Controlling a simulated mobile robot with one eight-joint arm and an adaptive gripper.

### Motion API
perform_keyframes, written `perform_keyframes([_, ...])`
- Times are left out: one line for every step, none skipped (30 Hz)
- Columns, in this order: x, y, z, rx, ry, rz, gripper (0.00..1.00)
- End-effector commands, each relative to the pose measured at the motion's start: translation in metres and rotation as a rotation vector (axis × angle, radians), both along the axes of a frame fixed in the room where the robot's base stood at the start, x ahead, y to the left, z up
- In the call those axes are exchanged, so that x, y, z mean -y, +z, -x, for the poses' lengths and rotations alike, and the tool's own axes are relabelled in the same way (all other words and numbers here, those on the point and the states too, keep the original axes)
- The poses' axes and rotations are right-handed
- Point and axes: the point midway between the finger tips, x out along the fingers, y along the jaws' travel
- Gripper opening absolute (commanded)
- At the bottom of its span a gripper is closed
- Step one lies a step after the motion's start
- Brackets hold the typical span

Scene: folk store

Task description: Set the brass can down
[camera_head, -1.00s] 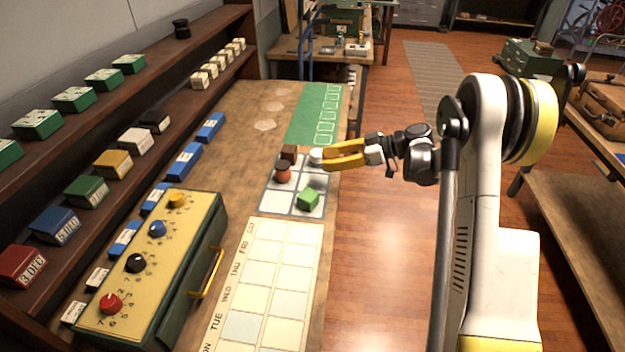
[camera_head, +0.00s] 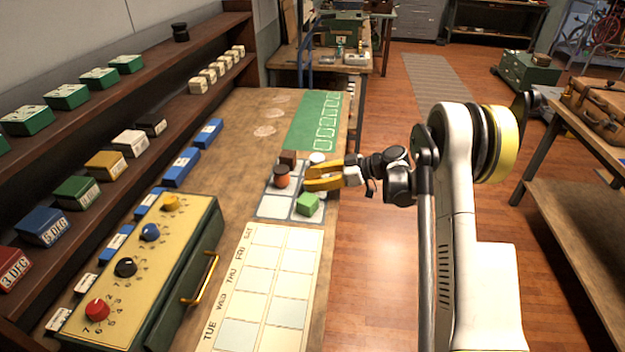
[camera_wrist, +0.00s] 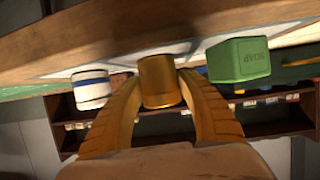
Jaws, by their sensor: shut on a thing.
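My gripper (camera_head: 318,180) is over the right side of a mat (camera_head: 274,208) marked in pale squares. In the wrist view its yellow fingers are shut on the brass can (camera_wrist: 160,82); the fingers hide the can in the head view. The can's far end is close to the mat; I cannot tell whether it touches. A green block (camera_head: 308,204), lettered SOAP in the wrist view (camera_wrist: 240,60), is on one side of the can. A white can (camera_head: 317,158) with a blue band in the wrist view (camera_wrist: 91,88) is on the other.
An orange jar with a dark top (camera_head: 281,177) and a brown block (camera_head: 288,157) stand on the mat, left of my gripper. A green marked mat (camera_head: 300,135) lies beyond. A calendar sheet (camera_head: 262,290) and a knobbed panel (camera_head: 150,262) are nearer. Open floor is right of the table.

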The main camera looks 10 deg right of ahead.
Motion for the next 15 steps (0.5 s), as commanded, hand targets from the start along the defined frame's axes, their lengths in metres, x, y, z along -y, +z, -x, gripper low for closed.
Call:
perform_keyframes([0.0000, -0.0031, 0.0000, 0.000, 0.000, 0.000, 0.06])
perform_keyframes([0.0001, -0.0022, 0.0000, 0.000, 0.000, 0.000, 0.51])
perform_keyframes([0.0000, -0.0018, 0.0000, 0.000, 0.000, 0.000, 0.63])
perform_keyframes([0.0001, -0.0017, 0.0000, 0.000, 0.000, 0.000, 0.64])
perform_keyframes([0.0000, -0.0016, 0.0000, 0.000, 0.000, 0.000, 0.64])
perform_keyframes([0.0000, -0.0016, 0.0000, 0.000, 0.000, 0.000, 0.64])
perform_keyframes([0.0000, -0.0016, 0.0000, 0.000, 0.000, 0.000, 0.64])
perform_keyframes([0.0000, -0.0016, 0.0000, 0.000, 0.000, 0.000, 0.64])
perform_keyframes([0.0001, -0.0016, 0.0001, 0.000, 0.000, 0.000, 0.64])
perform_keyframes([0.0001, -0.0016, 0.0001, 0.000, 0.000, 0.000, 0.64])
perform_keyframes([0.0001, -0.0015, 0.0000, 0.000, 0.000, 0.000, 0.64])
perform_keyframes([0.0000, -0.0009, 0.0000, 0.000, 0.000, 0.000, 0.64])
perform_keyframes([0.0001, 0.0003, 0.0000, 0.000, 0.000, 0.000, 0.64])
perform_keyframes([0.0000, 0.0020, 0.0000, 0.000, 0.000, 0.000, 0.64])
perform_keyframes([0.0018, 0.0043, 0.0006, 0.000, -0.001, 0.000, 0.64])
